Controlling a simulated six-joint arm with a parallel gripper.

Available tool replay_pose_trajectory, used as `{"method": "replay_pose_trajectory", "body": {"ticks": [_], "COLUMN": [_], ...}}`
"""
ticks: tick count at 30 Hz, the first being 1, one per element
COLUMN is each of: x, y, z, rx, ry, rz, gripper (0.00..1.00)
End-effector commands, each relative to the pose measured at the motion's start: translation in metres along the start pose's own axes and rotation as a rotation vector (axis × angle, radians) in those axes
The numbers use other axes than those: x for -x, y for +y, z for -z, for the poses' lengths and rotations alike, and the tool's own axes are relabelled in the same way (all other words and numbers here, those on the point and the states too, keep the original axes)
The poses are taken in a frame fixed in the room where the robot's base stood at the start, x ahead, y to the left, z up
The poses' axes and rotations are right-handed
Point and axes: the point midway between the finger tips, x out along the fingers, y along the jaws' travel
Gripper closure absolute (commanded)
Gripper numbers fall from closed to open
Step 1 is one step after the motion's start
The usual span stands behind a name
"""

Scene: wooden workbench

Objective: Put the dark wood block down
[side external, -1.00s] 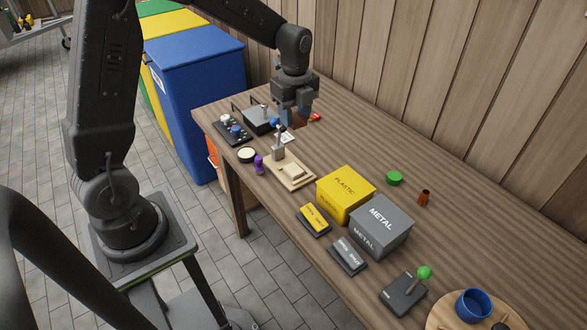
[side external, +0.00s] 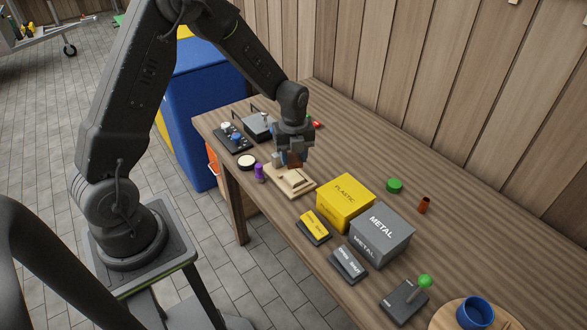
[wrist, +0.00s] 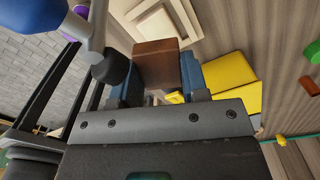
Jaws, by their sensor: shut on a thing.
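The dark wood block (wrist: 156,62) is held between the two blue-grey fingers of my gripper (wrist: 158,85) in the wrist view. In the side view my gripper (side external: 293,152) is low over the far end of a pale wooden board, and the block (side external: 295,160) shows as a small brown patch under it. The pale board (side external: 301,191) has a raised block-like piece on top. It also shows beyond the dark block in the wrist view (wrist: 150,24). I cannot tell whether the dark block touches anything below.
A grey lever with a blue end (wrist: 95,30) is close left of my gripper in the wrist view. The yellow PLASTIC box (side external: 345,203) and grey METAL box (side external: 382,234) stand to the right. A purple object (side external: 259,172) is near the board.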

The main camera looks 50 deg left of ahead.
Motion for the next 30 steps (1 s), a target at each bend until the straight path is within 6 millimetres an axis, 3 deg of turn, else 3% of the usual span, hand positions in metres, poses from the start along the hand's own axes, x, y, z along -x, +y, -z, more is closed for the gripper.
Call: {"method": "replay_pose_trajectory", "body": {"ticks": [7,13,25,26,30], "x": [-0.018,-0.046,-0.052,-0.051,-0.051], "y": [0.000,0.000,0.000,0.000,0.000], "z": [0.000,0.000,0.000,0.000,0.000], "rx": [0.000,0.001,0.000,0.001,0.001], "ry": [0.001,0.001,0.000,-0.001,-0.001], "rz": [-0.001,-0.002,0.000,0.000,0.000], "gripper": [0.81,0.81,0.81,0.57,0.44]}}
